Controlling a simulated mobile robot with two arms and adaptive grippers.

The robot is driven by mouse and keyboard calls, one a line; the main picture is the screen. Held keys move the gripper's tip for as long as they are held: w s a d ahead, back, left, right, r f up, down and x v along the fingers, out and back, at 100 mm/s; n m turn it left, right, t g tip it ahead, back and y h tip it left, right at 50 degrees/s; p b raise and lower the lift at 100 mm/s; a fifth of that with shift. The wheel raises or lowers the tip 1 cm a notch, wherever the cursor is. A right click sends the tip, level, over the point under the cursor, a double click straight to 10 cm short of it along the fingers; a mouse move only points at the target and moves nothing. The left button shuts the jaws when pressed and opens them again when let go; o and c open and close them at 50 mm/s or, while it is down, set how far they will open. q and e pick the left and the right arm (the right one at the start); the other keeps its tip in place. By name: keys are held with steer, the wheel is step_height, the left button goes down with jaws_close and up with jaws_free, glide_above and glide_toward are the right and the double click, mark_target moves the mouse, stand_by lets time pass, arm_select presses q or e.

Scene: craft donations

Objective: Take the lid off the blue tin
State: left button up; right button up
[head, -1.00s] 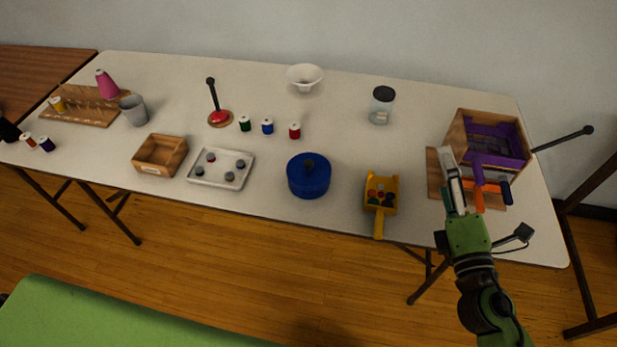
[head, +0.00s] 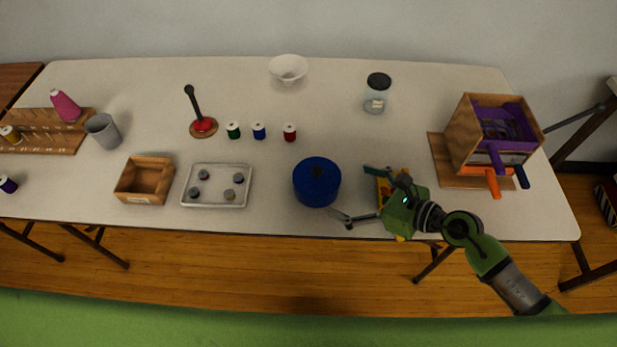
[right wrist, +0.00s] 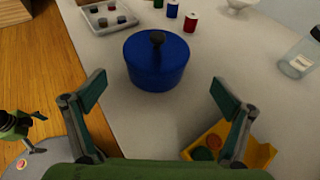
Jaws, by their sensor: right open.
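The blue tin (head: 317,184) stands upright on the white table near its front edge, with its lid on. In the right wrist view the lid's dark knob (right wrist: 157,38) stands up from the middle of the blue lid (right wrist: 150,55). My right gripper (head: 357,193) is open and empty, just to the right of the tin in the head view. In the right wrist view its two fingers (right wrist: 160,95) are spread wide, with the tin ahead between and beyond them, apart from both.
A metal tray (head: 216,186) and wooden box (head: 144,181) are left of the tin. Thread spools (head: 259,131) stand behind it. A lidded jar (head: 377,93) and wooden house-like box (head: 493,140) are further right.

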mark_target(336, 185)
steer(key=x, duration=0.6)
steer(key=shift+w+a+f, duration=0.1)
steer(key=shift+w+a, duration=0.1)
steer(key=shift+a, duration=0.1)
steer(key=shift+s+f+x, duration=0.15)
steer(key=shift+x, duration=0.75)
steer(key=shift+s+f+x, duration=0.1)
steer(key=shift+f+x, duration=0.1)
steer(key=shift+x, duration=0.65)
steer(key=shift+s+f+x, duration=0.15)
steer(key=shift+x, duration=0.75)
steer(key=shift+c, duration=0.3)
steer(key=c, duration=1.2)
